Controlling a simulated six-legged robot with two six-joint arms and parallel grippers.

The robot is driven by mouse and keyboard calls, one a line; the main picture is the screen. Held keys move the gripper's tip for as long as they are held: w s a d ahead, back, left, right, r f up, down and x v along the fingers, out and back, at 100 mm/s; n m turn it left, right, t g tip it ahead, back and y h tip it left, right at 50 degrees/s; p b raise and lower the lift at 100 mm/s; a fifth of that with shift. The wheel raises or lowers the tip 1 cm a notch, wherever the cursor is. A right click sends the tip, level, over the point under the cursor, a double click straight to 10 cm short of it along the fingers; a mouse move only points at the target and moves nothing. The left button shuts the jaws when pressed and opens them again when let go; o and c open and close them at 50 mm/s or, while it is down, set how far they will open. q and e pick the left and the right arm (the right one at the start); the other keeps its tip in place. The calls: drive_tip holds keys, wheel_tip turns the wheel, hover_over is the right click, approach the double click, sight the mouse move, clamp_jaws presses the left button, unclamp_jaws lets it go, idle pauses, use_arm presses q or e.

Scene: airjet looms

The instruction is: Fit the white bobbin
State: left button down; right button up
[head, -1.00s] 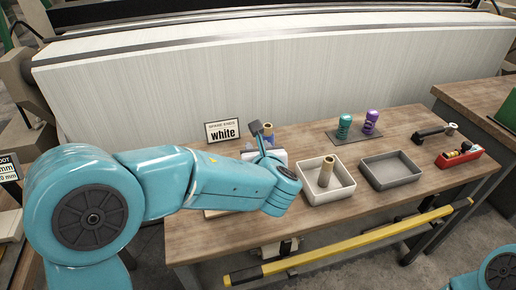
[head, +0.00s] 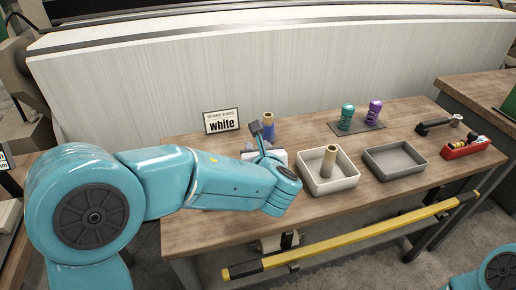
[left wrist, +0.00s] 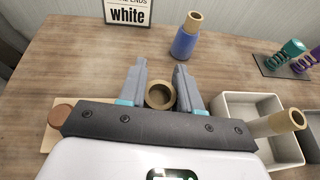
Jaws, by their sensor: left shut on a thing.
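My left gripper (left wrist: 161,76) is in the left wrist view, its two grey fingers on either side of a tan tube (left wrist: 160,96). It is shut on this tube, whose open round end faces the camera. The rest of the tube is hidden, so I cannot tell whether it carries white yarn. A sign reading "white" (head: 221,121) stands behind. My right gripper is out of view.
A white tray (head: 336,186) holds a bare tan tube (head: 329,160). An empty grey tray (head: 394,172) is to its right. A black tool and red holder (head: 465,148) lie far right.

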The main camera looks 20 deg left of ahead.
use_arm(q)
drive_tip(key=c, duration=0.7)
unclamp_jaws()
drive_tip(key=p+v, duration=0.1)
drive_tip(key=v, duration=1.5)
drive_tip(key=shift+s+p, duration=0.15)
drive_tip(key=shift+p, duration=0.15)
drive_tip(key=shift+s, duration=0.15)
